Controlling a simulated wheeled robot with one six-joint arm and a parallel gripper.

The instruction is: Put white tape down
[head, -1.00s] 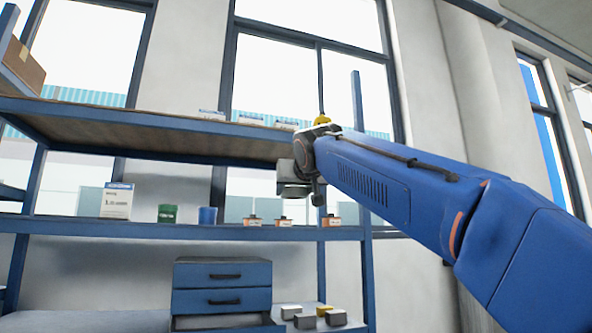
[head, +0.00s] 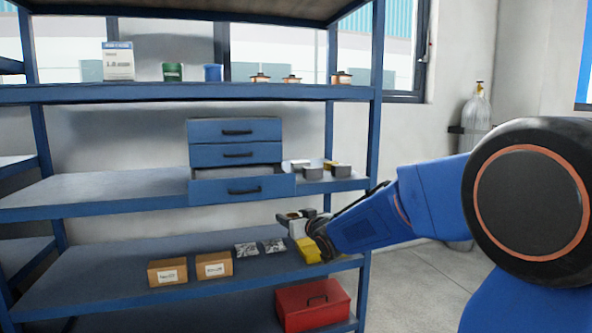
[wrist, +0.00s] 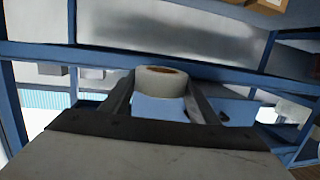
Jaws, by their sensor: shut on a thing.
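The white tape (wrist: 158,84) is a pale roll with a brown core, seen in the wrist view between the two dark fingers of my gripper (wrist: 160,96). The gripper is shut on it, with a finger at each side. In the head view, my gripper (head: 289,218) is in front of the right end of the blue shelf rack, between the drawer shelf and the shelf below. The tape is hard to make out there. Whether it touches a shelf cannot be told.
The lower shelf (head: 110,272) holds two cardboard boxes (head: 190,269) and two silvery packets (head: 259,247), with bare room at left. Above are a drawer unit (head: 235,155), its bottom drawer open, and several small blocks (head: 312,172). A red toolbox (head: 312,305) sits below.

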